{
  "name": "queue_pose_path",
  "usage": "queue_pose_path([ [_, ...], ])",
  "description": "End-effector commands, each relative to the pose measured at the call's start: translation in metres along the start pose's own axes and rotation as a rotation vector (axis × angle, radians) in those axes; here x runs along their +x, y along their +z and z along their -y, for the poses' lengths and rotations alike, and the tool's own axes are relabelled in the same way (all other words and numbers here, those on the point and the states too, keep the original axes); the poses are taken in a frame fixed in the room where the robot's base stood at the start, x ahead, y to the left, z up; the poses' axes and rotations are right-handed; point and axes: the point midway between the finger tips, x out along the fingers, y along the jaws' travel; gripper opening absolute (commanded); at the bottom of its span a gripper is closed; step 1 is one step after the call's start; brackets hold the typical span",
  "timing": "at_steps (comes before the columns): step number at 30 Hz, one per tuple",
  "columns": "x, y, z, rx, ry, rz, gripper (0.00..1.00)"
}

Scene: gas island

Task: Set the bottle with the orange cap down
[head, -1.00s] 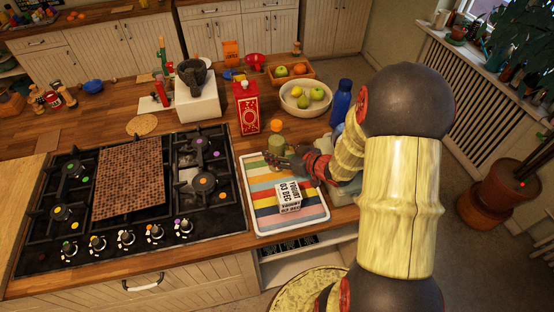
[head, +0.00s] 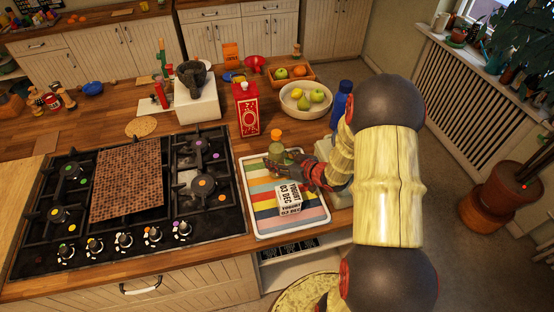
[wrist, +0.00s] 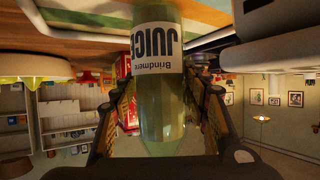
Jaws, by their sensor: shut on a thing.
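The bottle with the orange cap (head: 276,149) is upright over the far part of the striped tray (head: 247,219), its cap up. My gripper (head: 288,164) reaches it from the right and is shut on its body. In the wrist view, which is upside down, the greenish see-through bottle (wrist: 162,100) with a white juice label sits between my two fingers (wrist: 162,112). Its base is cut off at the top edge, so I cannot tell whether it touches the tray.
A gas hob (head: 130,195) is left of the tray. A red carton (head: 245,108) stands behind it, with a fruit bowl (head: 305,108) and a blue bottle (head: 340,105) at the back right. The tray's near left part is clear.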

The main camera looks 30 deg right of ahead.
Motion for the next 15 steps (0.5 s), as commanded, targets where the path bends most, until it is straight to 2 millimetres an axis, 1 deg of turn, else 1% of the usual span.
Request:
queue_pose_path([
  [3, 0.0016, 0.0018, -0.0006, -0.001, 0.001, -0.002, 0.0],
  [4, 0.0014, 0.0031, 0.0, 0.0, 0.0, 0.0, 0.47],
  [13, 0.0011, 0.0025, 0.0001, 0.0, 0.0, 0.0, 0.64],
  [15, 0.0011, 0.0026, 0.0001, 0.0, 0.0, 0.0, 0.64],
])
